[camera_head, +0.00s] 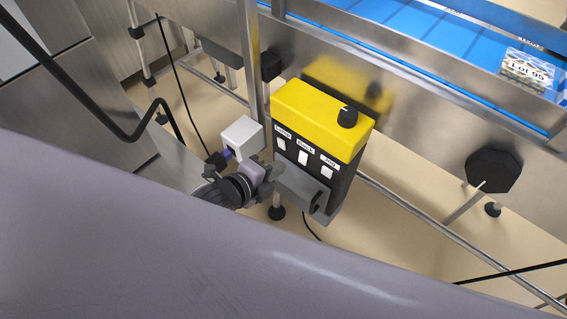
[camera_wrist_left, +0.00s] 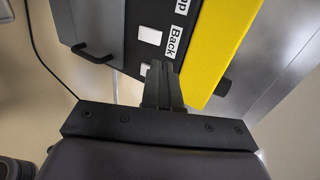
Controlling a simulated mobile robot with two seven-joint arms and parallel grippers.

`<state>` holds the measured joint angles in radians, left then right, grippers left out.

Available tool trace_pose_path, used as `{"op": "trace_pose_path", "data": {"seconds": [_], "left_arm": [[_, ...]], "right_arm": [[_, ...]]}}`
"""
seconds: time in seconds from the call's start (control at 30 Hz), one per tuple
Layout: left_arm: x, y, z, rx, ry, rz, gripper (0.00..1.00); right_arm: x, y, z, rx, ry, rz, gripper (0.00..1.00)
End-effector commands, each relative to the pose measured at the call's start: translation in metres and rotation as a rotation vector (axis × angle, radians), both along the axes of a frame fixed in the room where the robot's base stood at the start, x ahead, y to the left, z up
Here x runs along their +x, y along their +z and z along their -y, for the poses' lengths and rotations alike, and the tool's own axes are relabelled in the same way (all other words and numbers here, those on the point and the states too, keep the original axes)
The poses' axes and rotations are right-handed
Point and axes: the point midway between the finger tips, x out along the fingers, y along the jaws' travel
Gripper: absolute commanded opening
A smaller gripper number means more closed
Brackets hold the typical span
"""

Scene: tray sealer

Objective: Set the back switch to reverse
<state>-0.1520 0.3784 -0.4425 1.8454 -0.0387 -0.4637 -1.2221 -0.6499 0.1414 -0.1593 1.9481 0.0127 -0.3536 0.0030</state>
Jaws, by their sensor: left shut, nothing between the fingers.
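The control box has a yellow top and a black front with three white switches. The back switch (camera_head: 303,158) is the middle one, under its "Back" label. In the left wrist view the back switch (camera_wrist_left: 150,34) is clear beside its label. Its setting is too small to read. My left gripper (camera_head: 268,172) is in front of the lower left of the box in the head view. In the left wrist view its fingers (camera_wrist_left: 158,76) are together and empty, pointing at the panel just below the back switch, partly hiding another white switch. I cannot tell whether they touch. My right gripper is not in view.
A black knob (camera_head: 347,117) sits on the yellow top (camera_head: 305,107). A dark handle (camera_wrist_left: 94,52) projects below the switches. A steel conveyor frame with a blue belt (camera_head: 400,35) runs behind the box. A white-grey block (camera_head: 243,137) stands close to my left wrist.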

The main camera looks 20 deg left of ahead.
Motion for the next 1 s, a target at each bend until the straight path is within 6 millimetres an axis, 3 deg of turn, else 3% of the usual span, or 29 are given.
{"op": "trace_pose_path", "data": {"seconds": [0.33,1.0], "left_arm": [[-0.032,0.026,-0.012,0.002,0.000,-0.002,0.00],[-0.035,0.029,-0.013,0.000,0.000,-0.001,0.00]], "right_arm": [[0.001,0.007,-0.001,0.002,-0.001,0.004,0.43],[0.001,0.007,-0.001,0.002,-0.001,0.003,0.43]]}}
